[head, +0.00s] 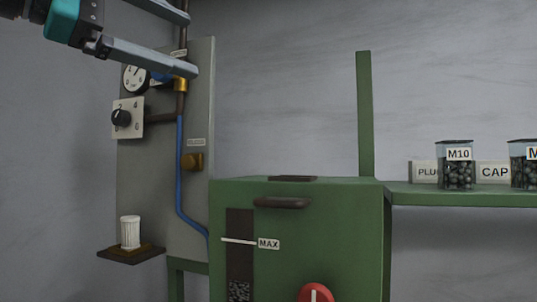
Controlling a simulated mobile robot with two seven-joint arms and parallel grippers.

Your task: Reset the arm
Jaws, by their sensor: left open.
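My left gripper (190,44) comes in from the upper left with its two grey fingers spread wide and nothing between them. The upper finger is partly cut off by the top edge of the picture. The lower finger's tip overlaps, in the picture, the pipe with a brass fitting (180,84) on the grey wall panel (202,120). I cannot tell whether it touches it. My right gripper is not in view.
The panel carries a gauge (135,79), a knob plate (128,118) and a small shelf with a white ribbed cup (130,232). A green machine (330,230) with a red knob (316,293) stands centre. Jars, including M10 (456,173), stand on the green shelf (430,194) right.

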